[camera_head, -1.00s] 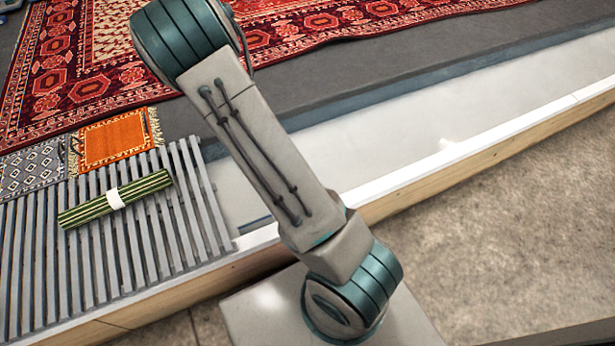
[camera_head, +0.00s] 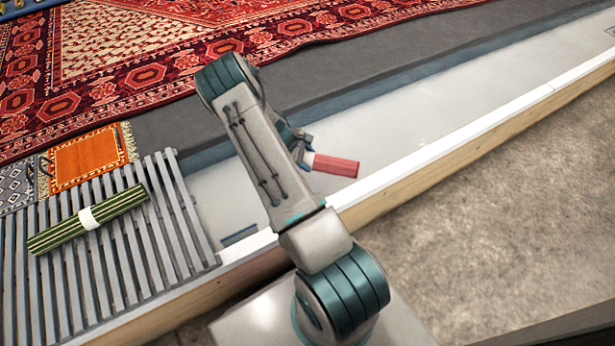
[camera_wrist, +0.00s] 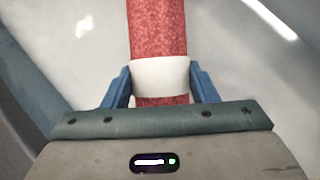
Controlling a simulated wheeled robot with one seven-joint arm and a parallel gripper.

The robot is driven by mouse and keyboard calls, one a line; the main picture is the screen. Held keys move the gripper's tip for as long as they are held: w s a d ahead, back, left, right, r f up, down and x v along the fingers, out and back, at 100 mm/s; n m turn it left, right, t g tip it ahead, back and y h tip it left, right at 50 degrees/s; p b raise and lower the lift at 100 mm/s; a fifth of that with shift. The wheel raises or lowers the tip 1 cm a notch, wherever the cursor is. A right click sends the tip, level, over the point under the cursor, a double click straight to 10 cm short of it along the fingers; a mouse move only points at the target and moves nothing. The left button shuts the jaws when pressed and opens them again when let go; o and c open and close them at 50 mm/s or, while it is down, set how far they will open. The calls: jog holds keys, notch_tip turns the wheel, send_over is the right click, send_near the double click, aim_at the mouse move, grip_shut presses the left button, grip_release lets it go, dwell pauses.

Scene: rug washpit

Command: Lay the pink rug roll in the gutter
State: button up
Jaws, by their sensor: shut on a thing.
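The pink rug roll (camera_head: 335,166) has a white band around it. In the head view its pink end sticks out to the right of my arm, over the pale gutter (camera_head: 400,135). My gripper (camera_head: 306,160) is shut on the roll at the band. In the wrist view the blue fingers of my gripper (camera_wrist: 161,88) stand on both sides of the white band (camera_wrist: 161,76), and the roll (camera_wrist: 158,28) runs away up the picture. The gutter floor (camera_wrist: 225,40) shows behind it. I cannot tell whether the roll touches the floor. My arm hides part of the gutter.
A green striped roll (camera_head: 88,219) with a white band lies on the grey slatted grate (camera_head: 180,240) at the left. A wood-sided curb with a white top (camera_head: 440,150) borders the gutter. Large red rugs (camera_head: 150,70) lie beyond. The gutter's right stretch looks clear.

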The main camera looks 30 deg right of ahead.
notch_tip(320, 180, down, 8)
jog(key=b, duration=0.2)
jog(key=shift+r+b, duration=0.1)
jog(key=shift+b, duration=0.3)
jog(key=shift+f, duration=0.2)
jog(key=o, duration=1.2)
jog(key=shift+o, duration=0.2)
jog(key=shift+r, duration=0.15)
